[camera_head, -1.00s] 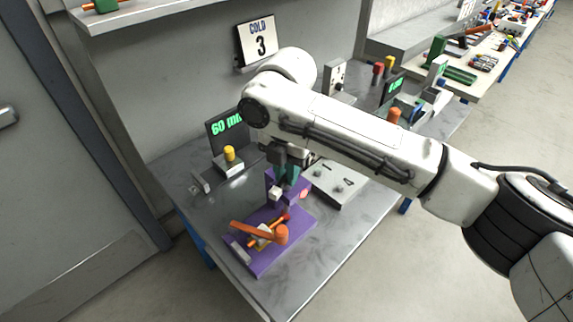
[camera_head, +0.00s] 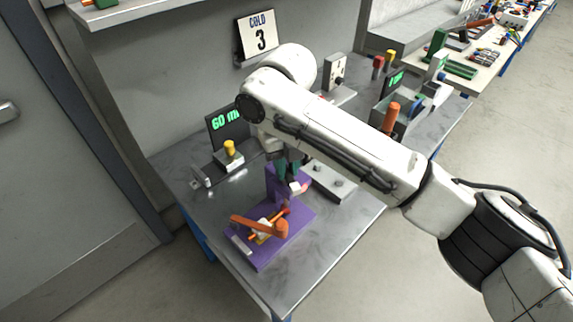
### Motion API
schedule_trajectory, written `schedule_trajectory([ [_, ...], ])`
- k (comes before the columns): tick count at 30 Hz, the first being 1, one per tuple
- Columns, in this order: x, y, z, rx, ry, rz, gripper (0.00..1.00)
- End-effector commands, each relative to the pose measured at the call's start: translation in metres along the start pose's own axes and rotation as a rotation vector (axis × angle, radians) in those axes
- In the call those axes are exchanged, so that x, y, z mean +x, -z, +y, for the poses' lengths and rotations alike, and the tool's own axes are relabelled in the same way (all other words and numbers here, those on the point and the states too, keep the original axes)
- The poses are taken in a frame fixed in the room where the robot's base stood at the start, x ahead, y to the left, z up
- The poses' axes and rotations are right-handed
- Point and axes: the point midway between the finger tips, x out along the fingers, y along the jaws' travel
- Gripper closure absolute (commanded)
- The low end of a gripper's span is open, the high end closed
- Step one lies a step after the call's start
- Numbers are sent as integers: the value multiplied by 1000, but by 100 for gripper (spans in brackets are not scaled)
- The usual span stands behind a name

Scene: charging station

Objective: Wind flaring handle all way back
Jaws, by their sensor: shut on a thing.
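A purple flaring fixture stands on the grey bench, with a flat base (camera_head: 262,256) and a purple upright (camera_head: 274,184) behind it. The flaring handle (camera_head: 296,188), a small piece with a pale block and a pinkish end, shows at the upright. My gripper (camera_head: 288,176), with dark teal fingers, points down at the top of the upright and is shut on the handle; its fingertips are partly hidden. An orange lever (camera_head: 262,227) lies across the base in front, with a small yellow and orange part beneath it.
A yellow-topped button box (camera_head: 229,155) and a dark display (camera_head: 228,127) stand behind to the left. A grey box with small knobs (camera_head: 330,182) lies to the right. The bench front (camera_head: 290,285) is bare.

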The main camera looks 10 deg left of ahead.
Motion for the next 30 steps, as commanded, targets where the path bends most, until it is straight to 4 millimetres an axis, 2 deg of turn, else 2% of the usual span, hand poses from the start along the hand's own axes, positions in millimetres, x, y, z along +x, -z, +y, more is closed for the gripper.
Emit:
schedule_trajectory([
  [12,-1,0,0,-190,1,-2,100],
  [29,-1,0,0,-215,1,-3,100],
  [30,-1,0,-1,-215,1,-3,77],
])
